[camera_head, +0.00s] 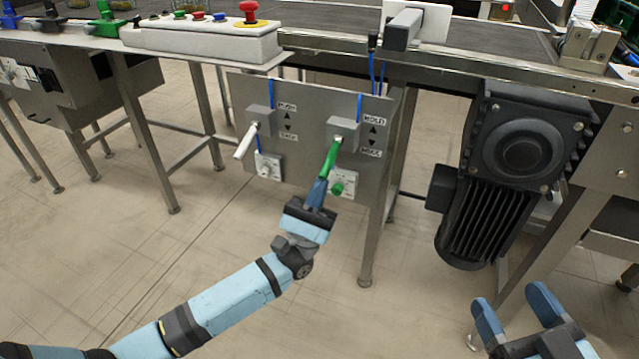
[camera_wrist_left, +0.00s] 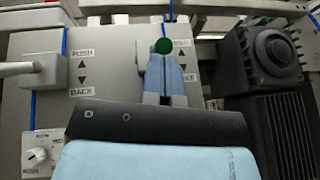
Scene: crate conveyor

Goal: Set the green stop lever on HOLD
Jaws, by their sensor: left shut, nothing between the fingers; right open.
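The green stop lever (camera_head: 331,158) sticks out from a grey box on the right half of the grey panel, tilted downward in the head view. Its round green end (camera_wrist_left: 163,46) shows in the left wrist view. The label beside it reads HOLD (camera_head: 374,119) at the top; the lower word is hard to read. My left gripper (camera_head: 318,188) is shut and empty, its blue fingertips close at the lever's lower end in the head view; I cannot tell if they touch. In the left wrist view the fingers (camera_wrist_left: 164,72) lie just below the green end. My right gripper (camera_head: 512,305) is open and empty, at the lower right.
A white lever (camera_head: 245,142) with PUSH and BACK labels sits left on the same panel (camera_head: 300,176). A white knob (camera_head: 266,165) and a green knob (camera_head: 337,188) sit below the levers. A black motor (camera_head: 520,150) hangs right. The conveyor edge runs above.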

